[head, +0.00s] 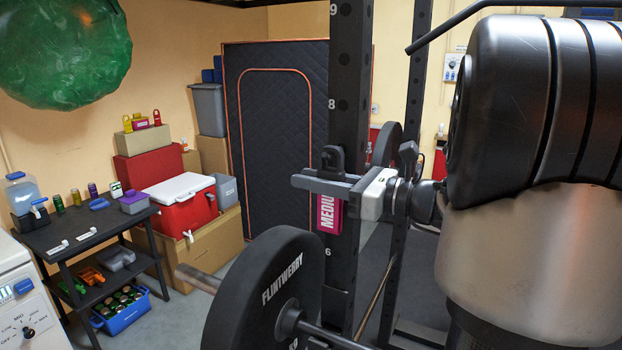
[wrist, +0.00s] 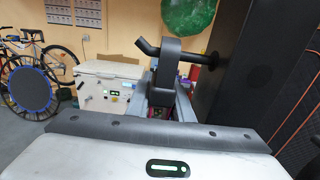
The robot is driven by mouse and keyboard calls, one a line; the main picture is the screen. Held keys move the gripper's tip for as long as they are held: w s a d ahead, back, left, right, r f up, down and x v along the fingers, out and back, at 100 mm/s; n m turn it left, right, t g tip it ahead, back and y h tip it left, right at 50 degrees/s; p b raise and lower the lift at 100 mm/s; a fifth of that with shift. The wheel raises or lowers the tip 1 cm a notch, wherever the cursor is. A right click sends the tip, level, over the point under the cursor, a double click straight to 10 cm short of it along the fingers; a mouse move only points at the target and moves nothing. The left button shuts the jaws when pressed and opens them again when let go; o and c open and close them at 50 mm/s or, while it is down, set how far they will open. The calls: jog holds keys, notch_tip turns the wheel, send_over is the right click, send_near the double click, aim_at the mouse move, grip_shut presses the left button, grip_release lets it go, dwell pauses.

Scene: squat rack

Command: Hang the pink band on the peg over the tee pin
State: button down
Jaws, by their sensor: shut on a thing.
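The pink band (head: 327,213), lettered "MEDIU", hangs upright below my gripper's fingers (head: 326,184) in the head view. Its dark loop (head: 333,157) rises above them. My gripper is shut on this piece, in front of the black rack upright (head: 345,90). In the wrist view the loop (wrist: 166,75) is seen nearly edge-on, with a little pink (wrist: 157,111) between the fingers. The dark peg (wrist: 206,58) shows on both sides of the loop and seems to pass through it; its upturned tip is at left. I cannot make out the tee pin for certain.
A loaded barbell with a black plate (head: 265,290) is low in front of the rack. A side table (head: 85,240), a red cooler (head: 182,205) and boxes stand at left. A green ball (head: 62,50) is at upper left. The upright (wrist: 240,70) stands close at right in the wrist view.

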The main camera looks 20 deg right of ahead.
dwell(0.3)
jog(key=c, duration=1.5)
grip_release()
jog(key=b+v, duration=0.1)
jog(key=v, duration=1.6)
jog(key=shift+s+d, duration=0.15)
jog(key=shift+s, duration=0.05)
